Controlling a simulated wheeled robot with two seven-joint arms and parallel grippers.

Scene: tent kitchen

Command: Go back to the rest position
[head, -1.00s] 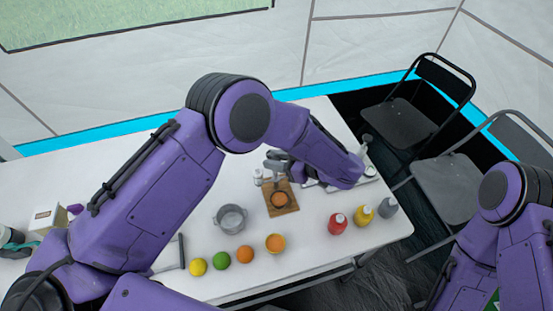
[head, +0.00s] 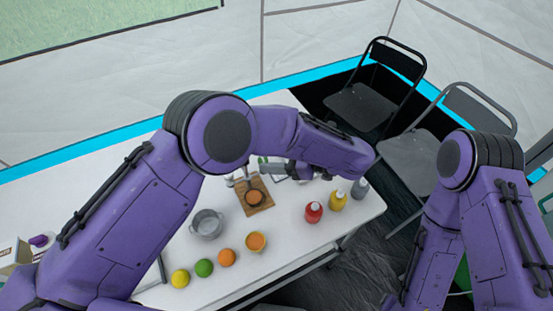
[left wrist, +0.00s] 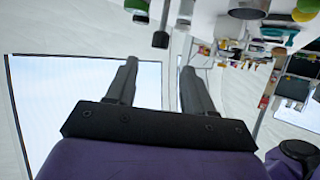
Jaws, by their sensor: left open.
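My left arm arches over the white table in the head view. Its forearm bends over to the right, and the left gripper (head: 274,169) points back left above the far part of the table. In the left wrist view the two fingers of the left gripper (left wrist: 158,68) stand apart with nothing between them.
Folding chairs (head: 358,105) stand beyond.

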